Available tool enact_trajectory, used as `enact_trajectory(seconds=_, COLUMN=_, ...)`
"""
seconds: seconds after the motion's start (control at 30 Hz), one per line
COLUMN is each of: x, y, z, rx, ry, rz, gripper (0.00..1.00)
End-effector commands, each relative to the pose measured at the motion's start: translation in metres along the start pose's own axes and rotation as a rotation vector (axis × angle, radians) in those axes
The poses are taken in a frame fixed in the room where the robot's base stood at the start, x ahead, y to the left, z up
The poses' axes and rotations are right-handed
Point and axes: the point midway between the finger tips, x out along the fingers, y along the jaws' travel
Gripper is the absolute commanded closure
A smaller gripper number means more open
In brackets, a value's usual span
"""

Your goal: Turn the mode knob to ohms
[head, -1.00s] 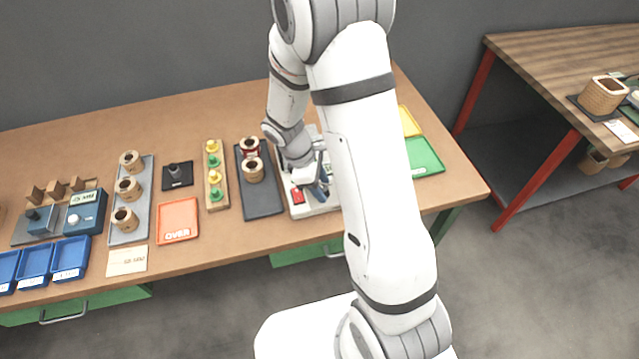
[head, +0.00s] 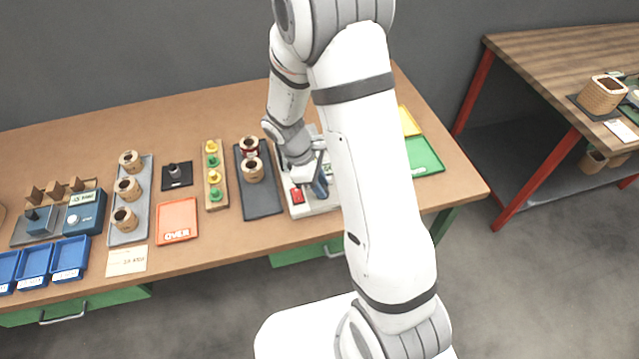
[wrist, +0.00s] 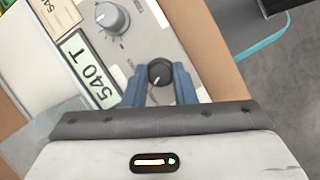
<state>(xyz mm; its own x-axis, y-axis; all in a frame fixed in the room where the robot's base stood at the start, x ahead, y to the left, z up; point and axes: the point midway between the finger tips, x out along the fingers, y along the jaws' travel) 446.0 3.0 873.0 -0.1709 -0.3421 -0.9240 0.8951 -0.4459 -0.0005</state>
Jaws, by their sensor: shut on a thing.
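In the wrist view a small black knob (wrist: 160,72) with a light pointer mark sits on a grey panel. The blue fingers of my gripper (wrist: 160,84) are on both sides of it, shut on it. A larger grey knob (wrist: 112,17) and a display (wrist: 90,70) reading "540 T" are on the same machine. In the head view this pale machine (head: 297,211) is partly hidden by my arm. A blue meter box (head: 85,212) with a pale knob and a small screen stands at the far left, away from my gripper. No ohms marking is readable.
A dark tray (head: 262,204) with coils lies just left of the machine. A red switch (head: 297,196) is on the machine's front. A green tray (head: 425,157) lies to the right. An orange tray (head: 177,222) and blue bins (head: 70,258) are at left.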

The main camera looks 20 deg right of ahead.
Motion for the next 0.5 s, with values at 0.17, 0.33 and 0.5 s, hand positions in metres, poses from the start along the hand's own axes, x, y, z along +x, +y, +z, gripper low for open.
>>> enact_trajectory(seconds=0.17, x=-0.0002, y=0.0017, z=-0.0001, rx=0.108, ry=0.001, rz=-0.044, gripper=0.99)
enact_trajectory(seconds=0.33, x=0.0002, y=0.0026, z=0.0, rx=0.248, ry=0.0, rz=-0.102, gripper=0.99)
enact_trajectory(seconds=0.5, x=0.0005, y=0.0035, z=0.0004, rx=0.398, ry=0.001, rz=-0.164, gripper=0.99)
